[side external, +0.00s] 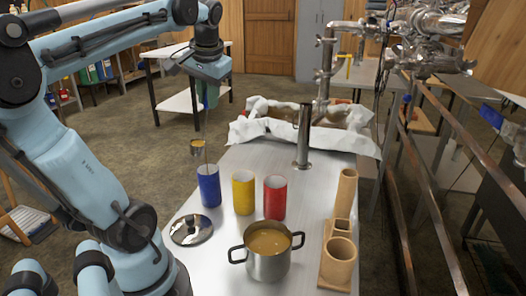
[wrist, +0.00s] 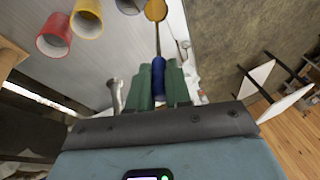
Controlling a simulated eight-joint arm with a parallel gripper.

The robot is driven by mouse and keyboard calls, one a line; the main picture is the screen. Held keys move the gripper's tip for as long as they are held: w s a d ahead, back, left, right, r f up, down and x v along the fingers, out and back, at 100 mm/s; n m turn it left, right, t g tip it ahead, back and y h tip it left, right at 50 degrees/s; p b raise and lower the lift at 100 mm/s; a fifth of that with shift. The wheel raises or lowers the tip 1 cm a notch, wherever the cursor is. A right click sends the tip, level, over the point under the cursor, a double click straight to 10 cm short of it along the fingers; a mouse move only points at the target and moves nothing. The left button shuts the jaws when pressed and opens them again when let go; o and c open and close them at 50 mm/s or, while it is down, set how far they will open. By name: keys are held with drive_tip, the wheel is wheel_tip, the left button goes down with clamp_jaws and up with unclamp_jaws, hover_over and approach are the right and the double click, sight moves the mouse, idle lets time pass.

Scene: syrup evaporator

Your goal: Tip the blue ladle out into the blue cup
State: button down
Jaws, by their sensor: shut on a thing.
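My gripper (side external: 208,105) is shut on the blue handle (wrist: 158,78) of the ladle, between its green fingers (wrist: 158,90). The ladle's bowl (side external: 196,148) hangs below the gripper, in the air above and slightly left of the blue cup in the side view. An amber surface shows in the bowl, which also appears at the top of the wrist view (wrist: 156,10). The blue cup (side external: 209,188) stands upright on the metal table; its inside bottom is hidden. In the wrist view, part of a cup (wrist: 129,5) shows at the top edge, left of the bowl.
A yellow cup (side external: 243,193) and a red cup (side external: 275,198) stand right of the blue cup. A pot of amber liquid (side external: 268,262), a lid (side external: 191,230) and a wooden holder (side external: 338,265) are nearer. A metal post (side external: 303,140) rises behind.

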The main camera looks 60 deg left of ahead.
drive_tip(key=w+d+f+m+g+y, duration=0.2)
drive_tip(key=w+d+f+g+y, duration=0.2)
drive_tip(key=d+f+y, duration=0.6)
drive_tip(key=shift+w+f+y, duration=0.45)
drive_tip(key=shift+f+y, duration=0.75)
drive_tip(key=shift+f, duration=0.3)
idle(2.8)
drive_tip(key=shift+d+f+g, duration=0.1)
drive_tip(key=shift+f+g, duration=0.05)
drive_tip(key=shift+g, duration=0.25)
idle(2.3)
